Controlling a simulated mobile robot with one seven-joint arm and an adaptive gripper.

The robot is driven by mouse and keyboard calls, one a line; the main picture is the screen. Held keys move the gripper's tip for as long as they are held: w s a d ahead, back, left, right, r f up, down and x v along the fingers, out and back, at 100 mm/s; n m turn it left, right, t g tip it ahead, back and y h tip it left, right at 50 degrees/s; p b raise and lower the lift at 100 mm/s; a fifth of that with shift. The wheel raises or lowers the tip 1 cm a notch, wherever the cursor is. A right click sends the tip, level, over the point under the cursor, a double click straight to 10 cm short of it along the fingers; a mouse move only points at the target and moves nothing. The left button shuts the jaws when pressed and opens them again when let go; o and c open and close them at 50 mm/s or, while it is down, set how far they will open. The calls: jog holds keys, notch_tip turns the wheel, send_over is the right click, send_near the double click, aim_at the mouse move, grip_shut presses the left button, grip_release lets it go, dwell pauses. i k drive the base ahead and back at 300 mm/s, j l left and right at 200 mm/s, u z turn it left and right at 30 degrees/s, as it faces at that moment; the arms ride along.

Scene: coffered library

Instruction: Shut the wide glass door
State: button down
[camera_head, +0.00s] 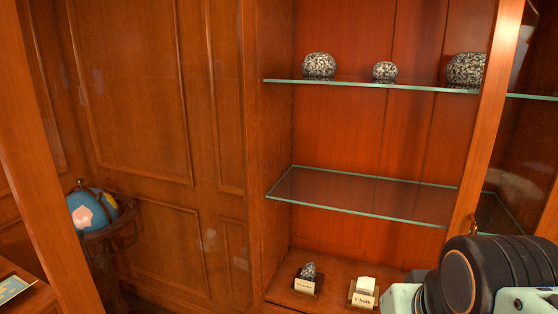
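The glass door (491,125) stands open at the right of the view. Its wooden stile runs slanted from the top down behind my arm, with glass panel to its right. A small brass-coloured piece (474,223), perhaps a handle or key, shows low on the stile. The cabinet (278,140) is open to view on the left of this stile. My arm's black joint and pale green links fill the bottom right corner and hide the lower part of the door. My gripper's fingers are not in the picture.
Glass shelves (360,195) hold several speckled stones (319,66) on the upper one. Labelled samples (307,278) stand on the cabinet floor. A globe (92,210) on a wooden stand is at left, behind a slanted wooden post (45,180).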

aim_at(27, 158)
jog(key=k+j+z, duration=0.1)
jog(key=j, duration=0.25)
jog(key=k+j+z, duration=0.1)
jog(key=j, duration=0.2)
jog(key=k+j+z, duration=0.1)
jog(key=j, duration=0.25)
jog(key=k+j+z, duration=0.15)
jog(key=j, duration=0.15)
jog(key=j+z, duration=0.1)
jog(key=j, duration=0.3)
jog(key=k+j+z, duration=0.15)
jog(key=j, duration=0.2)
jog(key=k+j+z, duration=0.1)
jog(key=j, duration=0.3)
jog(key=k+j+z, duration=0.15)
jog(key=j, duration=0.8)
jog(key=j+u, duration=0.2)
jog(key=i+j+u, duration=0.2)
jog(key=j, duration=0.15)
jog(key=k+j+z, duration=0.1)
jog(key=k, duration=0.2)
